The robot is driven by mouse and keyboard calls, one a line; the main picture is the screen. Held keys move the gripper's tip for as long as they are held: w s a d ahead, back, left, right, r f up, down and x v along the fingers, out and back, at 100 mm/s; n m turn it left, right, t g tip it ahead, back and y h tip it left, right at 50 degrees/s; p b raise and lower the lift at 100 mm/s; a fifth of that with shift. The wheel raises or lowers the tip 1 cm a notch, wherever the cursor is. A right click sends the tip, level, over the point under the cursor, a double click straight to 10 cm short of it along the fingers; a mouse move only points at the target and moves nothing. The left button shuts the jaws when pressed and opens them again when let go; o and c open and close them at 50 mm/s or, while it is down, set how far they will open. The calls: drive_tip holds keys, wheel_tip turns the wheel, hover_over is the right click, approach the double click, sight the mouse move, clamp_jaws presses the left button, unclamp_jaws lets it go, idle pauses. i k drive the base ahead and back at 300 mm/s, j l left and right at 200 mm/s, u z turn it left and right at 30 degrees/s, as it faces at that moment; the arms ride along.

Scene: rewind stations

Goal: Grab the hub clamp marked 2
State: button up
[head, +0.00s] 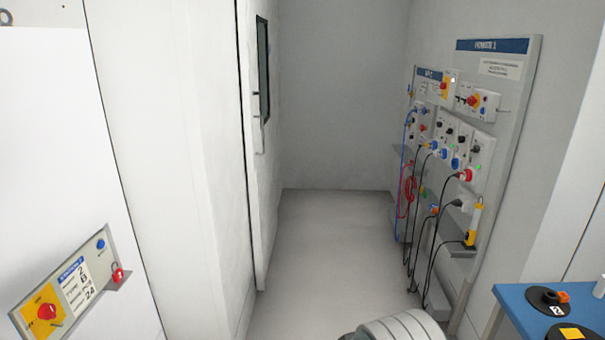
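A black round hub clamp (547,299) with a white label that appears to read 2 sits on a blue table top (517,298) at the lower right of the head view. A small orange part shows on its upper right side. A second black round piece (572,332) with a yellow label is in front of it, cut by the bottom edge. A white, ribbed, rounded part of my arm shows at the bottom centre, left of the table. My gripper's fingers are not in view.
A grey board (516,85) on the right wall carries switches, plugs and hanging cables. The grey floor (330,240) between is clear.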

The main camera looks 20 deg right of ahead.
sight(551, 304)
drive_tip(key=i+l+z, duration=0.15)
drive_tip(key=i+z, duration=0.8)
drive_tip(key=i+j+z, duration=0.2)
drive_tip(key=z, duration=0.3)
drive_tip(key=i+z, duration=0.6)
drive_tip(key=z, duration=0.25)
drive_tip(key=i+j+z, duration=0.15)
drive_tip(key=z, duration=0.25)
drive_tip(key=i+j+z, duration=0.25)
drive_tip(key=z, duration=0.15)
drive_tip(key=i+j, duration=0.05)
drive_tip(key=i, duration=0.05)
